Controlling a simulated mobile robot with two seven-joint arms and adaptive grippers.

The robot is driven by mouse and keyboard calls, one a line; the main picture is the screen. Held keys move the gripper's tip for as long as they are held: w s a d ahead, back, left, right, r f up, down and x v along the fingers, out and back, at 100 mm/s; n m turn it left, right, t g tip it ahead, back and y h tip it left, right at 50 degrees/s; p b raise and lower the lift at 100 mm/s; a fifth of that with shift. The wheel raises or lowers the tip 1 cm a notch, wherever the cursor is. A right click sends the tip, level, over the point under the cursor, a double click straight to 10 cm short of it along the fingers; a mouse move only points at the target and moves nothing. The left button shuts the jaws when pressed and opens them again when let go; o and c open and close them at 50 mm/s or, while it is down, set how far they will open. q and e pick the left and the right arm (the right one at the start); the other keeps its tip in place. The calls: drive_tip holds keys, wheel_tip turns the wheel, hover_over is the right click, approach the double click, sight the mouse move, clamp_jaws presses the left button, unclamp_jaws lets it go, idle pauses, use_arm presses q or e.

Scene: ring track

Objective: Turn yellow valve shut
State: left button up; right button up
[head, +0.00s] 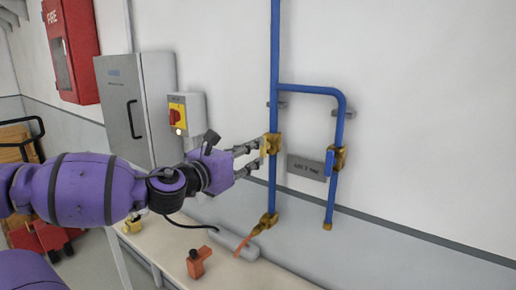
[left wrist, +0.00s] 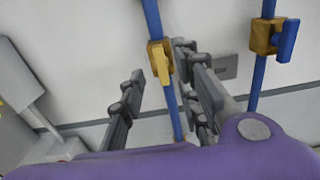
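The yellow valve (head: 272,141) sits on the left vertical blue pipe, with a brass body and a short yellow handle. The handle runs roughly along the pipe. In the left wrist view the yellow handle (left wrist: 161,64) shows between my two dark fingers. My left gripper (head: 256,156) is open, its fingers pointing at the valve from the left. One finger is on each side of the handle in the wrist view; I cannot tell whether either touches it. My right gripper is in neither view.
A blue-handled valve (head: 338,159) is on the right pipe branch, beside a grey label plate (head: 306,167). An orange-handled valve (head: 267,223) is lower on the left pipe. A switch box (head: 187,113), grey cabinet (head: 130,108) and red fire box (head: 70,48) are left. An orange object (head: 198,262) lies below.

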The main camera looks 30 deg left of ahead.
sight(262, 147)
use_arm(q)
drive_tip(key=w, duration=0.1)
drive_tip(key=w+b, duration=0.1)
drive_tip(key=w, duration=0.1)
drive_tip(key=shift+w+d+f, duration=0.15)
drive_tip(key=shift+f, duration=0.2)
drive_tip(key=shift+w+d, duration=0.1)
drive_tip(key=shift+w, duration=0.45)
drive_tip(key=shift+w+r+b, duration=0.1)
drive_tip(key=shift+b, duration=0.2)
drive_tip(key=shift+r, duration=0.1)
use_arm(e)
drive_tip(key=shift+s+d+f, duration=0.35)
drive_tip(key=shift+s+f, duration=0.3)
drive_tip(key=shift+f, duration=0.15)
use_arm(q)
drive_tip(key=shift+r, duration=0.1)
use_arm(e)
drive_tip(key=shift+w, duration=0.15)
use_arm(q)
clamp_jaws()
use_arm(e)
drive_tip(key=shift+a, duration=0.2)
